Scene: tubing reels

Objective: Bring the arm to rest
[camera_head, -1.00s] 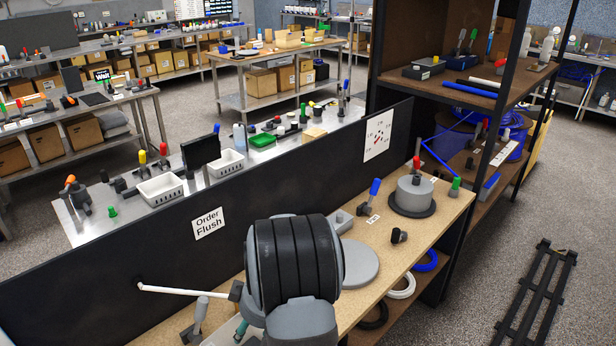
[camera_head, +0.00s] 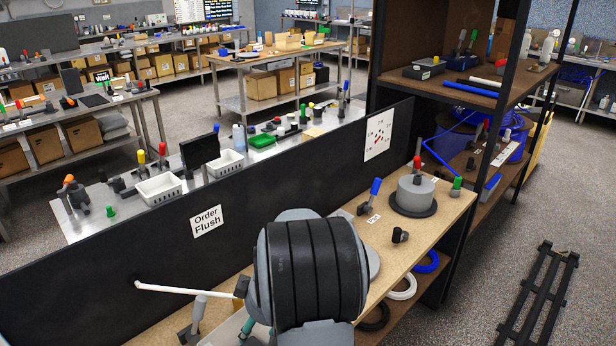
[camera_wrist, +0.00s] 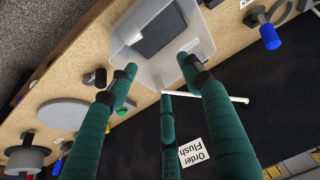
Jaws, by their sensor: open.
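My gripper (camera_wrist: 160,82) shows in the wrist view with its green fingers spread and nothing between the tips. In the head view my arm's dark ribbed link fills the lower middle, hiding most of the gripper; only a bit of green shows. A white rod (camera_head: 185,288) sticks out from the black panel (camera_head: 90,287) toward my gripper. In the wrist view the rod (camera_wrist: 230,98) passes behind one finger; I cannot tell whether they touch. A grey tray (camera_wrist: 202,42) with a dark inside lies beyond the fingertips.
The wooden bench (camera_head: 440,222) holds a grey reel (camera_head: 415,192), a blue-handled lever (camera_head: 375,188) and a flat grey disc (camera_wrist: 70,114). A dark shelf rack (camera_head: 480,92) stands at the right. A black rail frame (camera_head: 540,295) lies on the floor, with clear floor around it.

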